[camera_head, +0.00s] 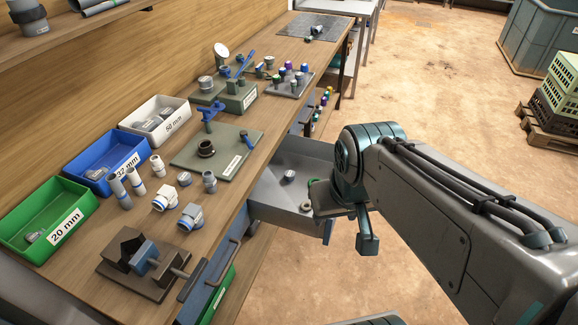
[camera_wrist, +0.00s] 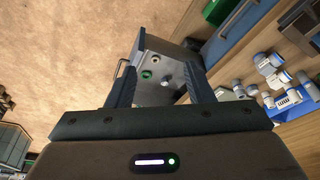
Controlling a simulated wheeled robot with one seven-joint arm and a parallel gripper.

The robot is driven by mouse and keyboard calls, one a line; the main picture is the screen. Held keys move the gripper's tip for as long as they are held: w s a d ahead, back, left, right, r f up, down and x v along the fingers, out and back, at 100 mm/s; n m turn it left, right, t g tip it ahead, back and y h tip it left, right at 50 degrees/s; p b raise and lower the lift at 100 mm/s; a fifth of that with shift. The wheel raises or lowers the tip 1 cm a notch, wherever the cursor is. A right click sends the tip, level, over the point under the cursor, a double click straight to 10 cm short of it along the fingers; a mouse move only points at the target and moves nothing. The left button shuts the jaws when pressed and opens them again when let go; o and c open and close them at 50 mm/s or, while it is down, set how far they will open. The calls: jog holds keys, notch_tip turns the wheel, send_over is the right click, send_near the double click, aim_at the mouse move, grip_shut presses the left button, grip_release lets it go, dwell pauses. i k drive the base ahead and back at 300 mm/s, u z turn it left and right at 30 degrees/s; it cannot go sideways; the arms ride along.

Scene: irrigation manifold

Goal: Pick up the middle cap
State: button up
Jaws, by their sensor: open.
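Three small round parts lie apart in the open grey drawer (camera_head: 268,203). One is a grey cap (camera_head: 289,177), one a pale ring-like part (camera_head: 305,207), and one a green ring-like part (camera_head: 312,181) close to my arm. The wrist view shows the green part (camera_wrist: 147,74), the pale part (camera_wrist: 153,57) and a grey part (camera_wrist: 165,82) on the drawer floor (camera_wrist: 178,72). I cannot tell for sure which is the middle cap. My gripper (camera_wrist: 164,62) is open and empty, above the drawer, its fingers framing these parts. In the head view my arm partly hides it.
The workbench (camera_head: 75,235) carries green (camera_head: 50,215), blue (camera_head: 105,160) and white (camera_head: 155,122) bins, pipe fittings and a clamp (camera_head: 145,262). Open floor (camera_head: 420,80) lies to the right.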

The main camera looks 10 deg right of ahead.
aim_at(289, 175)
jog(key=z, duration=1.4)
jog(key=i, duration=3.2)
jog(key=u, duration=4.85)
jog(key=i, duration=0.2)
jog(key=z, duration=0.3)
